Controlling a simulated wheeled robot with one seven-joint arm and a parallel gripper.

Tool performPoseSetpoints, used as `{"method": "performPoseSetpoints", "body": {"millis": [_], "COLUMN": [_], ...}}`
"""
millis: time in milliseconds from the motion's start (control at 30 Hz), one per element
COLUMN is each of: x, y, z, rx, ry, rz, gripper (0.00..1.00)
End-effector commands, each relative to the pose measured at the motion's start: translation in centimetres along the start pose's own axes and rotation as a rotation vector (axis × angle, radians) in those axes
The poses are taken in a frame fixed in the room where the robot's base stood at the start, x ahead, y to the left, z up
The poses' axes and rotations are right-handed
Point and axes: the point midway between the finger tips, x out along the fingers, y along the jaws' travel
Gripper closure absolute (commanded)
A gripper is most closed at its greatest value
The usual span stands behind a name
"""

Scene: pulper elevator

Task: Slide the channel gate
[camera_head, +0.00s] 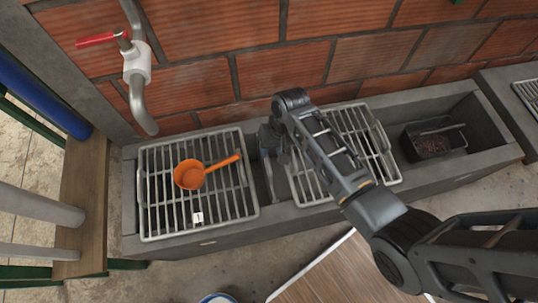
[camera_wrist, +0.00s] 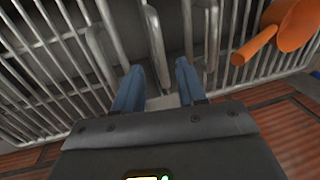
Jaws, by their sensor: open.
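A narrow grey upright piece, which looks like the channel gate (camera_head: 269,180), stands in the gap between the two metal grates of the concrete channel. My gripper (camera_head: 271,143) is over the back of this gap, pointing down, and partly covers it. In the wrist view my gripper (camera_wrist: 158,85) is open, with its two blue fingers apart. A grey curved bar (camera_wrist: 155,42), possibly part of the gate, rises just beyond the fingers. I cannot tell whether the fingers touch it.
The left grate (camera_head: 148,190) carries an orange ladle (camera_head: 190,174), close to my gripper's left. The right grate (camera_head: 378,140) lies under my forearm. A dark bin (camera_head: 432,143) sits in the channel at the right. A brick wall (camera_head: 200,85) and red-handled tap (camera_head: 137,62) stand behind.

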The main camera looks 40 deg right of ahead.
Motion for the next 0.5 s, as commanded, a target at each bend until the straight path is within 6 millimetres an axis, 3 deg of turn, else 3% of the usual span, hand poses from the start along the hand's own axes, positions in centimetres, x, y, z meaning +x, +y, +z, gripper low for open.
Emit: {"method": "performPoseSetpoints", "body": {"millis": [200,500], "x": [3.5,5.1], "y": [0.0,0.0], "z": [0.0,0.0], "rx": [-0.001,-0.002], "ry": [-0.001,0.002], "rz": [0.000,0.000], "gripper": [0.60,0.60]}}
